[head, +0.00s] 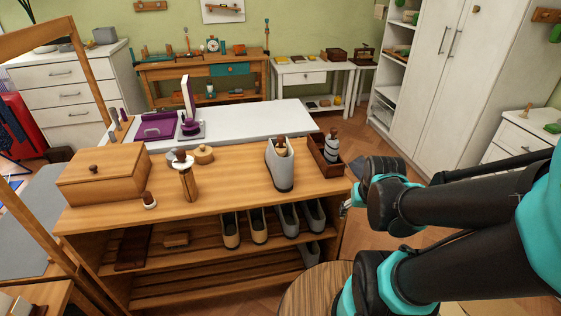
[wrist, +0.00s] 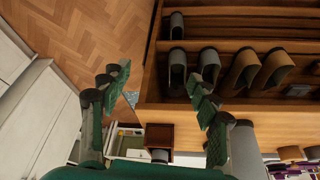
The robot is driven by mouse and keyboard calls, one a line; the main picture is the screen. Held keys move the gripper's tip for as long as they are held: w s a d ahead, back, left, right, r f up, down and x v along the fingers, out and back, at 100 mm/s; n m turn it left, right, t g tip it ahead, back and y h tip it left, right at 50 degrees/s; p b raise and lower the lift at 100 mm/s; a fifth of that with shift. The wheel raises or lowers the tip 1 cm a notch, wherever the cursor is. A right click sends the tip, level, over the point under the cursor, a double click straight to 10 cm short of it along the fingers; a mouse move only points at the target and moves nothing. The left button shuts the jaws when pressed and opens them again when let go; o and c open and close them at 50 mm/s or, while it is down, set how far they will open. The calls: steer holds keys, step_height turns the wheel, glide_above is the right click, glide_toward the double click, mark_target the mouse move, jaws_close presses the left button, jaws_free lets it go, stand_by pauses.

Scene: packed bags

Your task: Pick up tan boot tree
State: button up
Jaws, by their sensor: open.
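A grey boot (head: 279,175) stands upright on the wooden shelf unit's top, towards its right end. A tan boot tree (head: 281,150) with a brown knob shows in its opening; its lower part is hidden inside the boot. In the wrist view, a grey shape (wrist: 246,152) beside the right finger seems to be this boot; I cannot make out the tree there. My gripper (wrist: 158,92) is open, with nothing between its fingers. It is off the unit's right end, apart from the boot.
A brown tray (head: 326,165) holding a dark-knobbed item stands right of the boot. Several shoes (head: 259,227) are on the shelf below. A round wooden top (head: 312,291) is in front.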

steer(key=shift+c, duration=0.4)
steer(key=shift+w+a+r, duration=0.1)
steer(key=shift+c, duration=1.1)
steer(key=w+a+r+n, duration=0.2)
steer(key=n, duration=0.1)
steer(key=w+a+r+n, duration=0.1)
steer(key=w+r+n, duration=0.2)
steer(key=w+a+r+n, duration=0.2)
steer(key=w+n, duration=0.1)
steer(key=shift+w+a+r+g, duration=0.15)
steer(key=shift+a+r+g, duration=0.2)
steer(key=shift+r+g, duration=0.05)
step_height(320, 180, up, 21)
steer(key=n+h, duration=0.2)
steer(key=n, duration=1.9)
glide_above(281, 136)
steer(key=s+a, duration=0.3)
steer(key=s, duration=0.1)
steer(key=shift+g, duration=0.3)
steer(key=x, duration=1.1)
steer(key=shift+f, duration=0.15)
steer(key=shift+x, duration=2.85)
